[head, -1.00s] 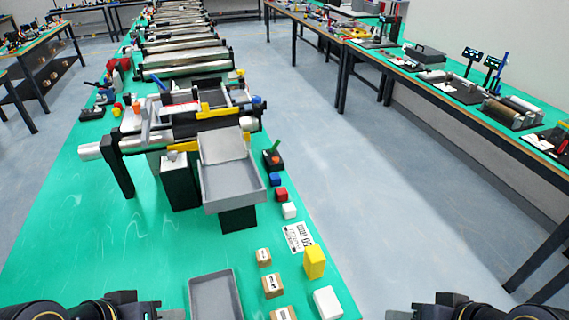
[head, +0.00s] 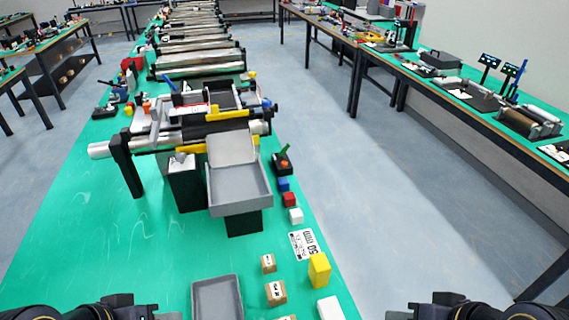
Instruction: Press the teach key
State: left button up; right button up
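The mini conveyor (head: 97,150) stands on the green table, with a grey chute tray (head: 238,188) at its near end. A small black box (head: 280,168) with a green stick and an orange spot stands right of the chute. No key that I can read as the teach key shows; labels are too small. My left gripper (head: 160,315) is at the bottom edge left of centre, mostly cut off. My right gripper (head: 394,315) is at the bottom edge right of centre, also mostly cut off. Both are well short of the conveyor, and their finger openings are hidden.
A printed card (head: 303,244), a yellow block (head: 319,270), brown boxes (head: 268,263) and a grey tray (head: 217,281) lie nearer. The table's left front is clear.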

grip_shut()
dwell(1.4)
